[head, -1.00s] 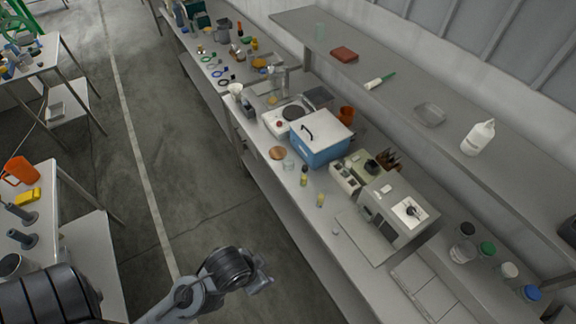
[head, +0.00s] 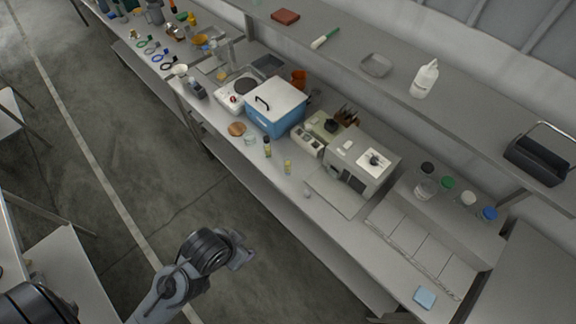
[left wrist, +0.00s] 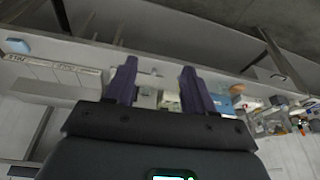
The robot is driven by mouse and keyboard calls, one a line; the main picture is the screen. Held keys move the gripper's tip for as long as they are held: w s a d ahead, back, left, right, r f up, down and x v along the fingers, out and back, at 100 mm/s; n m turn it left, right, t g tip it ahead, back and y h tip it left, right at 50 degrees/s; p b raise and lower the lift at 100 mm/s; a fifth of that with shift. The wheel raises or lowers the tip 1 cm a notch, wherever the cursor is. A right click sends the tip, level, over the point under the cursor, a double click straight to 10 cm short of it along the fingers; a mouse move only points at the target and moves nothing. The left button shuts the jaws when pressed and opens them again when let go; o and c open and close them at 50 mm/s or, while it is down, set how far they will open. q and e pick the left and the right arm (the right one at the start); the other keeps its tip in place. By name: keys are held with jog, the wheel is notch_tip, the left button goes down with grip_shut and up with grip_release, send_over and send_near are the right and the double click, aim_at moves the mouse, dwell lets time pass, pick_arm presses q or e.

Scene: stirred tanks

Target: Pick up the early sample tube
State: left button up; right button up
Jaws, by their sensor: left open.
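Two small tubes with yellowish contents stand on the bench in the head view: a dark-capped one (head: 267,147) in front of the blue box and a paler one (head: 288,167) to its right. I cannot tell which is the early sample tube. My left gripper (head: 242,254) is over the floor in front of the bench, well short of both tubes. In the left wrist view its two dark fingers (left wrist: 157,85) are apart with nothing between them. My right gripper is not in view.
A blue box with a white lid (head: 276,108) and a grey instrument (head: 357,165) stand behind the tubes. A wooden disc (head: 237,129) and a small glass dish (head: 250,139) lie left of them. Pale panels (head: 421,249) and a light-blue pad (head: 425,298) lie to the right.

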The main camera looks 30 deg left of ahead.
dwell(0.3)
pick_arm(q)
jog(key=shift+o, duration=0.8)
